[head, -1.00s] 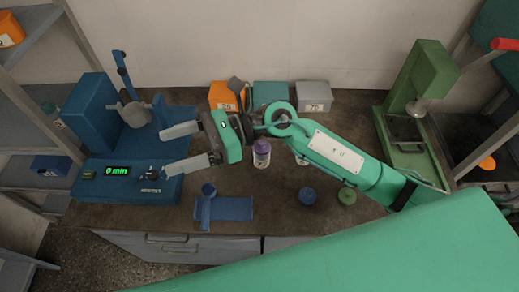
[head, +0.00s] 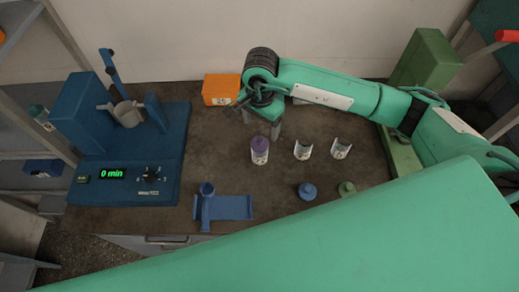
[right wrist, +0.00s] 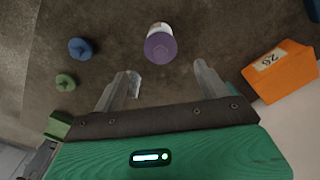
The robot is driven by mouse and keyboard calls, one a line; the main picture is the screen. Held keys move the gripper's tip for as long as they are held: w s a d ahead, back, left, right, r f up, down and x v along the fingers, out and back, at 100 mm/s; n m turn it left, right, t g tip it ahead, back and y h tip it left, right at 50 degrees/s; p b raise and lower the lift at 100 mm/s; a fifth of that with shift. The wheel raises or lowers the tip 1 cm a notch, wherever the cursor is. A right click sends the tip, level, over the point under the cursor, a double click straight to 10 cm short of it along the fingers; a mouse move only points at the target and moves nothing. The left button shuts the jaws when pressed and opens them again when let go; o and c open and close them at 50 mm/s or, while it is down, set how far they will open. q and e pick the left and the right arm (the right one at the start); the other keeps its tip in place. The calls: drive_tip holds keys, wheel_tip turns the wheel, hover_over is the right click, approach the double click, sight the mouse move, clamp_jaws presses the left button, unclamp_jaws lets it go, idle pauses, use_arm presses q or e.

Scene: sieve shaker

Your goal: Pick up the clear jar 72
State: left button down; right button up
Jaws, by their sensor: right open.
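Three labelled jars stand in a row on the bench in the head view. The left one is a jar with a purple lid (head: 260,149). The other two, a middle clear jar (head: 303,150) and a right clear jar (head: 340,149), look lidless. I cannot read the numbers, so I cannot tell which is 72. My right gripper (head: 262,124) is open and empty, just behind the purple-lidded jar. In the right wrist view the purple lid (right wrist: 160,46) shows beyond and between the spread fingers, apart from them. My left gripper is out of view.
A blue lid (head: 307,191) and a green lid (head: 347,190) lie in front of the jars. A blue shaker machine (head: 85,115) reading 0 min stands left, an orange bin (head: 221,90) behind, a green press (head: 425,60) right. A blue stand (head: 230,208) is at the front.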

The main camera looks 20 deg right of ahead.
sight(260, 139)
wheel_tip(260, 139, down, 4)
drive_tip(key=shift+p, duration=0.4)
drive_tip(key=shift+f, duration=0.25)
wheel_tip(260, 139, down, 4)
drive_tip(key=p, duration=0.2)
drive_tip(key=shift+a+f+p, duration=0.1)
drive_tip(key=shift+p, duration=0.3)
drive_tip(key=shift+f, duration=0.3)
drive_tip(key=c, duration=1.5)
drive_tip(key=shift+o, duration=0.2)
drive_tip(key=shift+r, duration=0.15)
